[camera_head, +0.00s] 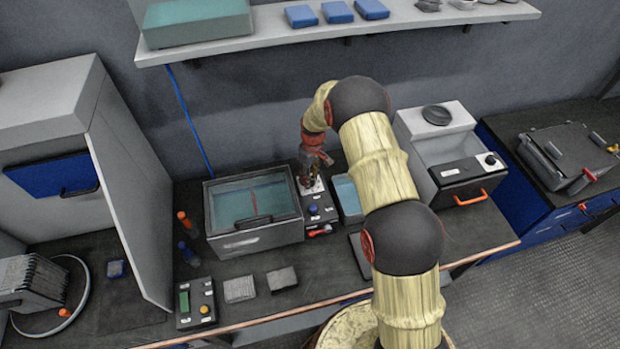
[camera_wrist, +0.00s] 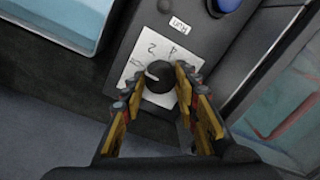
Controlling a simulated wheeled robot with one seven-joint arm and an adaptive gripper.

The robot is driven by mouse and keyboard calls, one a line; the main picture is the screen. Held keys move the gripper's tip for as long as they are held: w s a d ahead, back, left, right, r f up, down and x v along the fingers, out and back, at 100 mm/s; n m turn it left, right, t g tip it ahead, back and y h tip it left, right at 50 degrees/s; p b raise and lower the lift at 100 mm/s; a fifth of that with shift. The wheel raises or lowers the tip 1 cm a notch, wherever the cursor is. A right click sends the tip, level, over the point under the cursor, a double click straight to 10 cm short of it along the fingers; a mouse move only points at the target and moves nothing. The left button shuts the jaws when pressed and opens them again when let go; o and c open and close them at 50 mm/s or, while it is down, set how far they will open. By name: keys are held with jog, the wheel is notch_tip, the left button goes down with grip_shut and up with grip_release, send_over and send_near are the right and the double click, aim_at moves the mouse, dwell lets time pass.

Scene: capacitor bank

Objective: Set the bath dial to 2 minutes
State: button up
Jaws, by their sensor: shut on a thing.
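The bath dial (camera_wrist: 158,76) is a round black knob on a white scale plate (camera_wrist: 136,64). The figures 2 and 4 show on the plate beyond the knob. A short pale pointer mark shows on the knob's left part; I cannot tell exactly which figure it lines up with. My gripper (camera_wrist: 154,92) has its yellow and dark fingers closed on the knob from both sides. In the head view my gripper (camera_head: 311,178) reaches down to the back end of the dark control box (camera_head: 318,214); the dial itself is hidden there.
A lidded bath (camera_head: 252,237) stands just left of the control box, a smaller tray (camera_head: 347,197) just right. The box also carries a blue button (camera_head: 313,209) and red lever (camera_head: 321,232). A shelf (camera_head: 290,38) hangs above.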

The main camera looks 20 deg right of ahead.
aim_at(312, 179)
jog(key=m+b, duration=0.1)
jog(key=m, duration=0.3)
jog(key=shift+m+t+b, duration=0.3)
jog(key=shift+m+b, duration=0.2)
jog(key=shift+m, duration=1.6)
jog(key=o, duration=1)
jog(key=shift+o, duration=0.8)
notch_tip(312, 179, up, 12)
jog(key=shift+d, duration=0.45)
